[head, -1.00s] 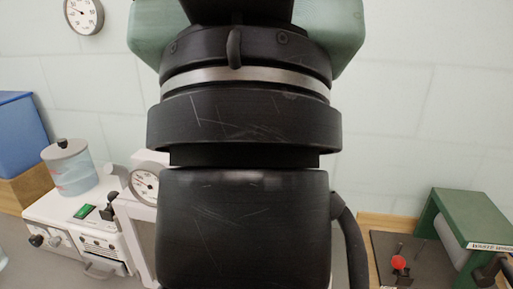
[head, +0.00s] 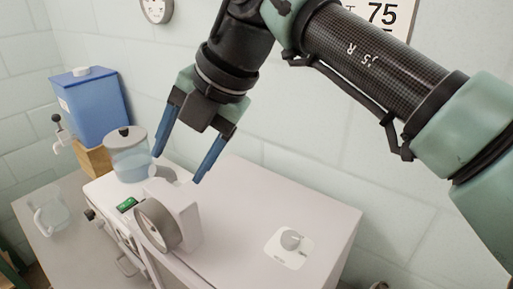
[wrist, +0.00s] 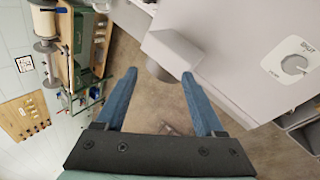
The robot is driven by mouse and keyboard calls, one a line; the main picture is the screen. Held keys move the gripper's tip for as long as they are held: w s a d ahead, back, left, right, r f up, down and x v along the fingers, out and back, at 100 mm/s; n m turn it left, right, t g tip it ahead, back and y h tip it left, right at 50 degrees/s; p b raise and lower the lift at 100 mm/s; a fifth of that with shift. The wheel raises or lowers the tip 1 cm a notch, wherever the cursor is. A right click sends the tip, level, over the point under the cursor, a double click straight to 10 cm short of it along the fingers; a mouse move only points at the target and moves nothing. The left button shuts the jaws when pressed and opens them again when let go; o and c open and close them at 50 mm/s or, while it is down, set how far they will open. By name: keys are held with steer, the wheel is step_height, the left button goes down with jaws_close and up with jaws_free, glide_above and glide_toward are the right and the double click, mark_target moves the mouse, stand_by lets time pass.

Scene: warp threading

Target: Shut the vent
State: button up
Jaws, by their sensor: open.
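A round grey knob (head: 291,240) sits on a white plate (head: 277,251) on top of a pale cabinet (head: 330,205). The knob and its plate also show at the right edge of the wrist view (wrist: 294,65), with lettering beside the knob that I cannot read surely. I take this to be the vent control. My gripper (head: 176,168) is open and empty, its two blue fingers pointing down. It hangs well to the left of the knob and apart from it, near the gauge housing. In the wrist view my gripper (wrist: 159,73) has nothing between its fingers.
A round gauge (head: 158,224) in a white housing stands at the cabinet's front left. A clear lidded jar (head: 127,160) and a blue tank (head: 93,105) stand farther left. A glass jug (head: 50,214) is on the lower counter. The cabinet top around the knob is clear.

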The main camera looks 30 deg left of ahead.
mark_target(291, 236)
steer(key=w+d+f+m+t+h, duration=0.1)
steer(key=w+d+m+h, duration=0.15)
steer(key=d, duration=0.45)
steer(key=w+d+m+h, duration=0.2)
steer(key=w+d+h, duration=0.1)
steer(key=d, duration=0.5)
step_height(291, 236, down, 13)
steer(key=p, duration=0.3)
steer(key=shift+w, duration=0.1)
steer(key=shift+c, duration=0.2)
jaws_close()
